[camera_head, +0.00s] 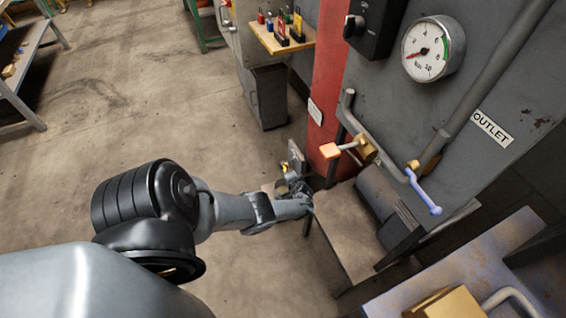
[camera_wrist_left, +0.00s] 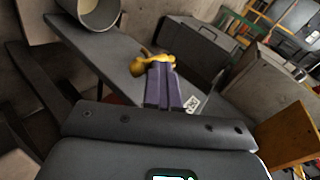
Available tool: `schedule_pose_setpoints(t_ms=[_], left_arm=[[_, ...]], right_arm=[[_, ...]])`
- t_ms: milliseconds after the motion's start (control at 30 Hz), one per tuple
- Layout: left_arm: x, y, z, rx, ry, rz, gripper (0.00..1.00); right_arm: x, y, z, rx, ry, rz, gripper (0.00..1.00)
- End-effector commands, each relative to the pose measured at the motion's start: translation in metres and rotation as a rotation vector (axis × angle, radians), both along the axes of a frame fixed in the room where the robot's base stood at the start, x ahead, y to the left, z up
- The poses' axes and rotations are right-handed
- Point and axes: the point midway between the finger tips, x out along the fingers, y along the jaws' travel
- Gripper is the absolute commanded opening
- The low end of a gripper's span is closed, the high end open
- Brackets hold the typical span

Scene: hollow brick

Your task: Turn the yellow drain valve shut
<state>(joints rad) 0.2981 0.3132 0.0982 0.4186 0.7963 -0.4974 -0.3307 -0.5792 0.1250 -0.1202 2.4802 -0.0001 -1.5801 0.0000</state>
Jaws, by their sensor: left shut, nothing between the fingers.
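The yellow drain valve (camera_wrist_left: 138,67) shows in the left wrist view just beyond my left fingertips, low by a grey bench-like surface. My left gripper (camera_wrist_left: 161,68) is shut and empty, its two fingers side by side. The fingertips overlap the valve in the picture, and I cannot tell whether they touch it. The fingers hide part of the valve, so its lever angle is unclear. In the head view, a small bit of yellow (camera_head: 284,168) shows beside my left wrist, which reaches low next to the red post. My right gripper is not in view.
Above are an orange-handled valve (camera_head: 330,151) and a blue lever (camera_head: 425,192) on pipes of the grey cabinet (camera_head: 480,85). A pressure gauge (camera_head: 434,50) sits higher. A red post (camera_head: 328,90) stands close by. Open floor (camera_head: 130,100) lies to the left.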

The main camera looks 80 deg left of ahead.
Motion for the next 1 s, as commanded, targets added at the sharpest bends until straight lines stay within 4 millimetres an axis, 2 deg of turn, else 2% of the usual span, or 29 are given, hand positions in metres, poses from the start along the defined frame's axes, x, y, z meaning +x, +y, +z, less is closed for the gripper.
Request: schedule_pose_setpoints(t_ms=[333,500,700,1000], left_arm=[[-0.004,0.001,0.047,0.006,-0.002,0.001,0.0],[0.0,-0.036,0.057,0.003,-0.002,0.0,0.0],[0.004,-0.068,0.069,0.005,-0.003,0.001,0.0],[0.006,-0.09,0.075,0.007,-0.002,0.002,0.0]], right_arm=[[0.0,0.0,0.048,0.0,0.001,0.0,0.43],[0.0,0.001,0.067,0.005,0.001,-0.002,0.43],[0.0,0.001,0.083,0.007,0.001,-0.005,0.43],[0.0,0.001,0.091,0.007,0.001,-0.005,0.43]])
